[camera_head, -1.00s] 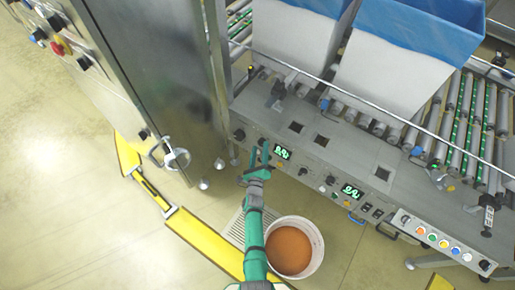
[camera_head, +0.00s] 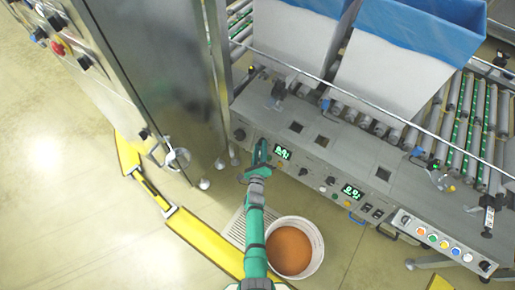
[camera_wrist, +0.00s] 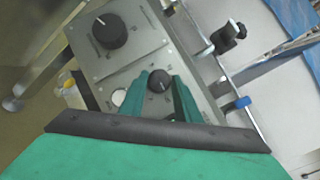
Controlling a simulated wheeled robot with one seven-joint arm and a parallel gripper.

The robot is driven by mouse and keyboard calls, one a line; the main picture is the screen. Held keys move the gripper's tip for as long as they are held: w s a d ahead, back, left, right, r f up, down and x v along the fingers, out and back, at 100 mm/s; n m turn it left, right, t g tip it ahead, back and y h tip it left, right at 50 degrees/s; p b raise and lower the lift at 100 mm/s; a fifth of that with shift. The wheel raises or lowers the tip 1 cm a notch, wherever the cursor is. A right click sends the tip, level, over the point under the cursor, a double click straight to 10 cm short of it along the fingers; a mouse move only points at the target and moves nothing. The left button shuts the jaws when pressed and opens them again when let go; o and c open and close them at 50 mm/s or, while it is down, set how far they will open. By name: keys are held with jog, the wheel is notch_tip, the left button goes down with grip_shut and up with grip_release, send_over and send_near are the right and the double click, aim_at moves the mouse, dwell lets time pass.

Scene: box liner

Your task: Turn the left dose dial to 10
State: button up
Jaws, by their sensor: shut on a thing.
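My gripper (camera_head: 261,152) is over the front control panel, just left of the left green display (camera_head: 283,153). In the wrist view its two green fingers (camera_wrist: 160,88) stand on either side of a small dark round dial (camera_wrist: 158,81) and are shut on it. This appears to be the left dose dial; in the head view the gripper hides it. The display's green digits are too small to read surely. A second green display (camera_head: 353,191) is farther right.
A larger black knob with a white pointer mark (camera_wrist: 110,31) is on the panel beside the gripped dial. Blue-lined boxes (camera_head: 391,65) stand behind the panel. A steel cabinet (camera_head: 160,80) is at left.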

aim_at(260, 141)
jog(key=n, duration=0.2)
jog(key=r+n+g+y, duration=0.1)
jog(key=n, duration=0.1)
jog(key=shift+w+a+g+y, duration=0.1)
jog(key=shift+w+g+y, duration=0.05)
jog(key=shift+g+y, duration=0.15)
jog(key=shift+w+a+n, duration=0.1)
jog(key=shift+a+n, duration=0.05)
jog(key=shift+n, duration=0.35)
jog(key=shift+w+r+n+g+h, duration=0.3)
jog(key=shift+n+g+h, duration=0.25)
jog(key=shift+n+g, duration=1.4)
jog(key=shift+w+r+n+g+h, duration=0.15)
jog(key=shift+r+n+g+h, duration=0.65)
jog(key=shift+n, duration=1.9)
jog(key=shift+w+f+n+g+h, duration=0.15)
jog(key=shift+w+n+g+h, duration=0.1)
jog(key=shift+n+g, duration=1.85)
jog(key=shift+n+t, duration=0.25)
jog(key=shift+n, duration=0.2)
